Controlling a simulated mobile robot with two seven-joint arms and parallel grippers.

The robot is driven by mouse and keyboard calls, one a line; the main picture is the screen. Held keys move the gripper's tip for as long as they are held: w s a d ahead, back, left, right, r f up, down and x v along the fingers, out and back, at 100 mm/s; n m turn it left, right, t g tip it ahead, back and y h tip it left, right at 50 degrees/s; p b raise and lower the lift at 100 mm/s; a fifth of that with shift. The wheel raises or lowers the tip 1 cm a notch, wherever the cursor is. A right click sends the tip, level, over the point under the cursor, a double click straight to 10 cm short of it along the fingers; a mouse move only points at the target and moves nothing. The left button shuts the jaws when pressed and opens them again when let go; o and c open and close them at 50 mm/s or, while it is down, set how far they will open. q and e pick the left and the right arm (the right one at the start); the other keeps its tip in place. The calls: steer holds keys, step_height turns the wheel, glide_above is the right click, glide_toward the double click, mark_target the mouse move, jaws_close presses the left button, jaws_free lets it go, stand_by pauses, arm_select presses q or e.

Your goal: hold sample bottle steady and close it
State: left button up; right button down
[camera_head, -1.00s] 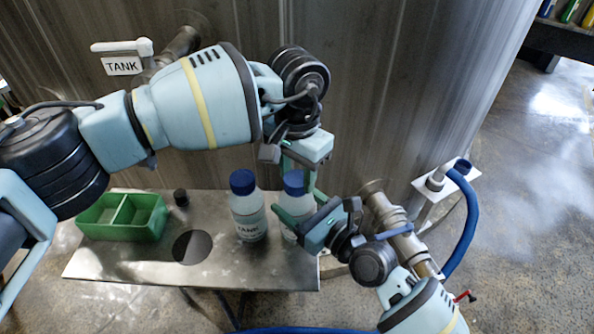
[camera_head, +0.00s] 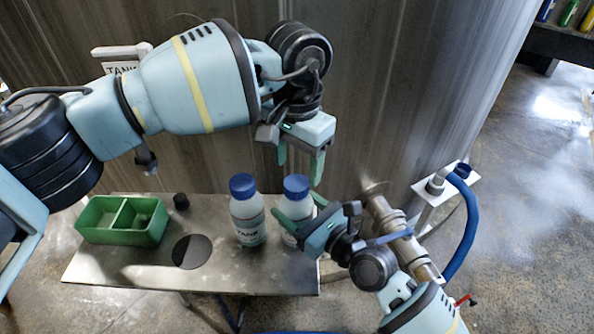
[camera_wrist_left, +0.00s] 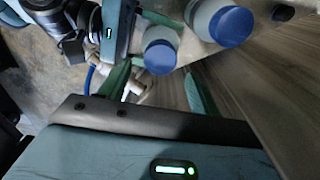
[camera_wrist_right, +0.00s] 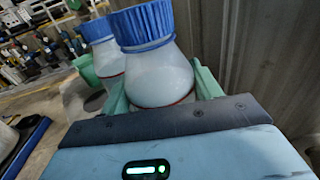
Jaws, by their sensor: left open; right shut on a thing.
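Two white bottles with blue caps stand upright side by side on the metal shelf (camera_head: 130,270). The right-hand sample bottle (camera_head: 289,238) has its blue cap (camera_head: 296,187) on top. My right gripper (camera_head: 297,214) is shut around this bottle's body below the cap; the right wrist view shows the bottle (camera_wrist_right: 160,78) between its fingers. My left gripper (camera_head: 300,165) is open and empty just above the cap; in the left wrist view the cap (camera_wrist_left: 160,58) lies beyond the fingers, apart from them. The other bottle (camera_head: 247,220), labelled TANK, stands just left. Whether the held bottle's cap is tight cannot be told.
A green divided box (camera_head: 122,220) and a small black cap (camera_head: 181,201) sit on the shelf's left part, near a dark round hole (camera_head: 192,251). The tank wall (camera_head: 380,90) rises behind. A pipe with a blue hose (camera_head: 465,220) stands at right.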

arm_select(q)
steer(key=shift+r, duration=0.25)
steer(key=shift+c, duration=0.3)
